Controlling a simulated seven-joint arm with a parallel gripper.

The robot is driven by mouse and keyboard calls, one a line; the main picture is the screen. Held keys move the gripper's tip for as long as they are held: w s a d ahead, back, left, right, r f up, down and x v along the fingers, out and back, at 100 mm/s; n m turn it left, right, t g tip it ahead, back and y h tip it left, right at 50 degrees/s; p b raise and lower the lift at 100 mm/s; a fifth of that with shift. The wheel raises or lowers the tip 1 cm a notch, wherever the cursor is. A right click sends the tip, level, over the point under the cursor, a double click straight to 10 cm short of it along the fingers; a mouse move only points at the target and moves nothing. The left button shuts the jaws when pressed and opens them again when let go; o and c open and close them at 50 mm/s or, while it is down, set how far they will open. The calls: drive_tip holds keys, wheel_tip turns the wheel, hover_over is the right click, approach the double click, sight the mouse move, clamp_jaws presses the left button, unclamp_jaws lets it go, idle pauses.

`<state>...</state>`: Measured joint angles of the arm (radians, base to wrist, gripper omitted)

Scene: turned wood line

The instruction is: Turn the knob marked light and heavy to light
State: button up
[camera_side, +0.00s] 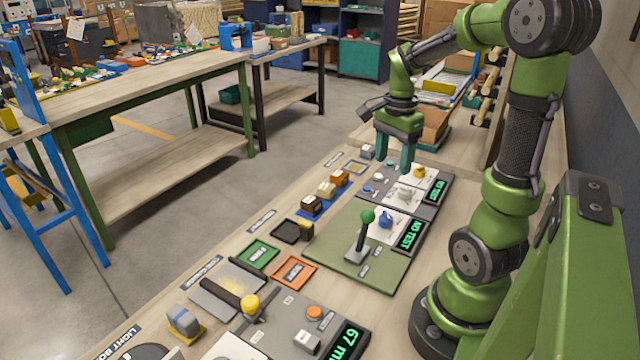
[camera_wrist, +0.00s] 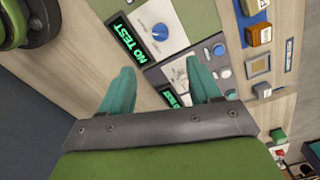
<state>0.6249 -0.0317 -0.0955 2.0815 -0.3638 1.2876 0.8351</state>
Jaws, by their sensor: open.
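A blue knob (camera_side: 385,218) stands on a white dial panel in the green-based unit; the wrist view also shows this blue knob (camera_wrist: 160,32). Behind it is a grey unit with a pale knob (camera_side: 405,194) on a white panel and a yellow knob (camera_side: 419,171). The lettering around the knobs is too small to read, so I cannot tell which one is marked light and heavy. My gripper (camera_side: 392,160) is open and empty, pointing down above the grey unit. In the wrist view my gripper (camera_wrist: 160,66) has its fingers apart, and the right finger partly covers the grey unit's panel.
A lever with a green ball (camera_side: 367,216) rises from the green plate in front of the blue knob. Two displays read NO TEST, one beside each unit (camera_side: 411,235).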

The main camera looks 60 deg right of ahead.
sight(386, 215)
wheel_tip(386, 215, down, 16)
drive_tip(key=shift+f, duration=0.1)
drive_tip(key=shift+c, duration=0.2)
drive_tip(key=c, duration=1)
